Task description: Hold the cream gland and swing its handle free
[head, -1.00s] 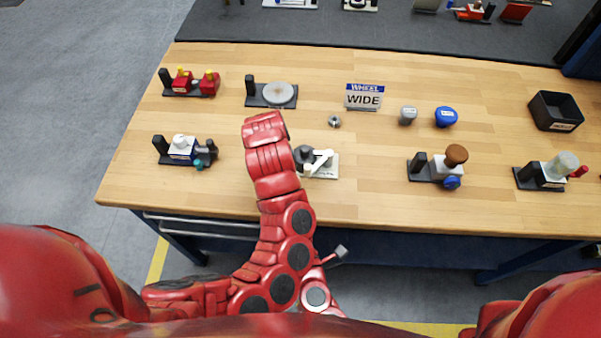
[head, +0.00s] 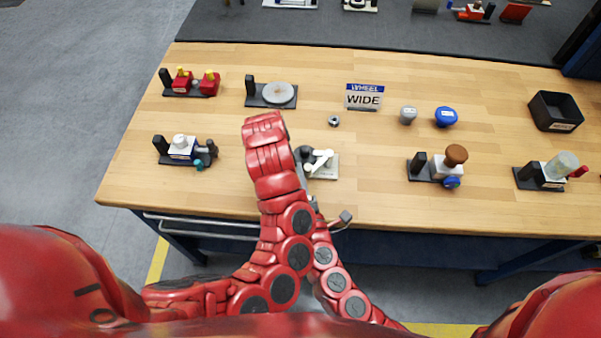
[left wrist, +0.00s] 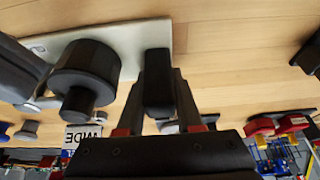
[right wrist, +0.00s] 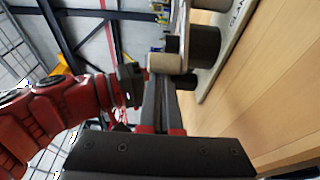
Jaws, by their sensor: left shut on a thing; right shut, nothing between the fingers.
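The cream gland (head: 328,172) sits on the table's front half, partly behind my left arm in the head view. Its white handle (head: 321,157) lies across the top, next to a dark round body (left wrist: 85,72) seen in the left wrist view. My left gripper (left wrist: 158,90) is shut on the black upright post (left wrist: 158,75) of the gland's plate. My right gripper (right wrist: 163,85) is shut and empty. Its fingertips are close to a cream cylinder (right wrist: 165,62) on the handle in the right wrist view; I cannot tell whether they touch.
A nut (head: 334,121) and a WHEEL WIDE sign (head: 364,98) stand behind the gland. A grey knob (head: 408,115), a blue knob (head: 446,117) and a black bin (head: 556,110) are to the right. Other valve fixtures stand around.

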